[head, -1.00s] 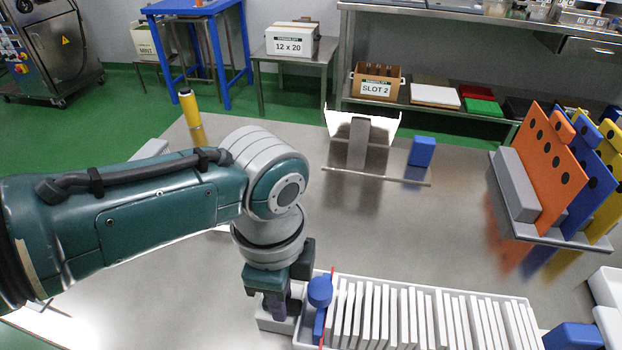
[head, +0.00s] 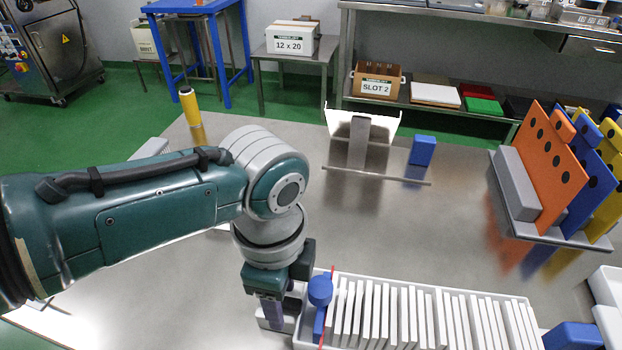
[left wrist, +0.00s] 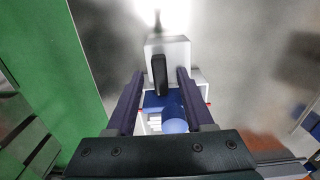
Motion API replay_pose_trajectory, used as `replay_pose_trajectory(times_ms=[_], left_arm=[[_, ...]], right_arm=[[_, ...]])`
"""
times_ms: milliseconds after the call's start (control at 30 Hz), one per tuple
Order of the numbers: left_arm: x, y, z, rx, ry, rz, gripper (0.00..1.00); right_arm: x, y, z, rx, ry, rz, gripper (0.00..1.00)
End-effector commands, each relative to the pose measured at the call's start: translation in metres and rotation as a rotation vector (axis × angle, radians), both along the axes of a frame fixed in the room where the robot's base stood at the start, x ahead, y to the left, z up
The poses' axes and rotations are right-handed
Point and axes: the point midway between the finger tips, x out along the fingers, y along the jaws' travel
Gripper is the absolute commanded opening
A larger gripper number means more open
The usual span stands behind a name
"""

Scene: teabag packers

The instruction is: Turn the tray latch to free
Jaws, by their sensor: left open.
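My left gripper (head: 270,318) points down at the left end of the white tray (head: 455,287). In the left wrist view the gripper (left wrist: 160,76) is open. The dark, elongated tray latch (left wrist: 159,76) appears between its fingers, lengthwise along them, with a visible gap on each side. The latch sits on a light grey block (left wrist: 174,46) at the tray's end. In the head view the fingers hide the latch. The tray holds a row of upright white packets (head: 430,315) and a blue pusher with a round knob (head: 320,290). My right gripper is not in view.
A blue block (head: 422,151) and a bright white-backed stand (head: 358,140) are at the back. Orange, blue and yellow boards (head: 545,160) stand at right. The middle of the steel table is clear.

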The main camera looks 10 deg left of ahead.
Motion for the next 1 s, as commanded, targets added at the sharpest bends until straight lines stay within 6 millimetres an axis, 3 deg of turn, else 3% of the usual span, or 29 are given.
replay_pose_trajectory(times_ms=[233, 500, 700, 1000], left_arm=[[0.0, 0.0, 0.011, -0.001, -0.001, 0.0, 0.53], [0.001, 0.0, 0.064, -0.002, -0.003, 0.0, 0.53], [0.0, 0.0, 0.093, -0.001, -0.001, 0.0, 0.53], [0.0, 0.0, 0.1, 0.0, 0.0, 0.0, 0.53]], right_arm=[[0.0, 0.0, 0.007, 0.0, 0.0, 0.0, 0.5], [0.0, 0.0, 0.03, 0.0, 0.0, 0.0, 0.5], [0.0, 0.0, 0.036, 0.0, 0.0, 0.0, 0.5], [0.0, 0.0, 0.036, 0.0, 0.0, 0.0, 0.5]])
